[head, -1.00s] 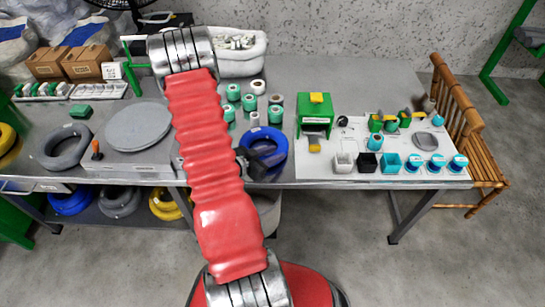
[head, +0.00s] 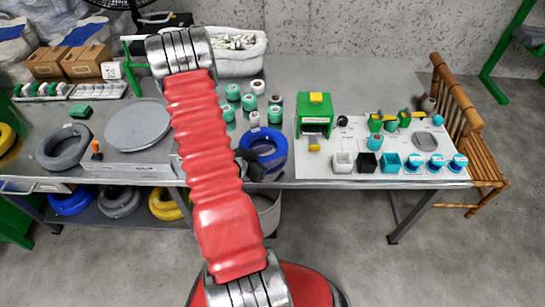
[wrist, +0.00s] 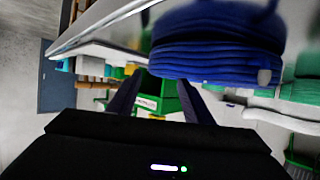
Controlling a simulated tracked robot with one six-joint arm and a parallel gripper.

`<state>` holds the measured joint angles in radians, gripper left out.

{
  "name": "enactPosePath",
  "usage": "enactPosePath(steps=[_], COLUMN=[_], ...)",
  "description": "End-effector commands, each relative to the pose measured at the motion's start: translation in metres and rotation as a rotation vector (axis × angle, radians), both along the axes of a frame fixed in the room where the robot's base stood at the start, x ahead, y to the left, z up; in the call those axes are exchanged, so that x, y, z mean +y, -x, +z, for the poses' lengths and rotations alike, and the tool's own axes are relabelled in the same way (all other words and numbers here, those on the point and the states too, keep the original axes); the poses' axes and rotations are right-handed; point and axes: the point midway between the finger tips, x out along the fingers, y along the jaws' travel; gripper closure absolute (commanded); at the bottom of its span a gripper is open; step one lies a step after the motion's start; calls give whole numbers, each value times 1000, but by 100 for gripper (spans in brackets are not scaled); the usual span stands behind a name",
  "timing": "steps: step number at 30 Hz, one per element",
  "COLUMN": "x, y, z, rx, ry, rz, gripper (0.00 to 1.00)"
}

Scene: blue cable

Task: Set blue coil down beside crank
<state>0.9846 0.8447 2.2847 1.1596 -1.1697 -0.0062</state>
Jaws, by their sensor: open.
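The blue coil (head: 279,151) lies on the grey table near its front edge, right of my red arm. In the wrist view the blue coil (wrist: 215,55) fills the upper middle, with its stacked loops seen from the side. My gripper (head: 252,166) is dark and partly hidden behind my arm, at the coil's front left. In the wrist view my gripper (wrist: 158,97) has its two fingers apart, with no coil between them. I cannot tell if a finger touches the coil. A small orange-topped handle (head: 97,147), perhaps the crank, stands at the round grey turntable's left front.
The turntable (head: 138,125) and a grey coil (head: 63,147) are to the left. Several green-and-white spools (head: 249,102) stand behind the blue coil. A white board (head: 330,165) with a green machine (head: 314,108) and small cups is on the right. A bin (head: 268,210) is below.

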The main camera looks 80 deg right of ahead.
Motion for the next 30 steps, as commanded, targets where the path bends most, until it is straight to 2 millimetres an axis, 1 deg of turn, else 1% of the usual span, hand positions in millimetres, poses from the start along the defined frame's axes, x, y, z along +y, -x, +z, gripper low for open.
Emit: enactPosePath(steps=[5,24,30], x=[11,73,87], y=[-9,-48,-56], z=[6,37,43], rx=[0,-1,0], ry=[1,2,1], rz=[3,4,3], gripper=[54,54,54])
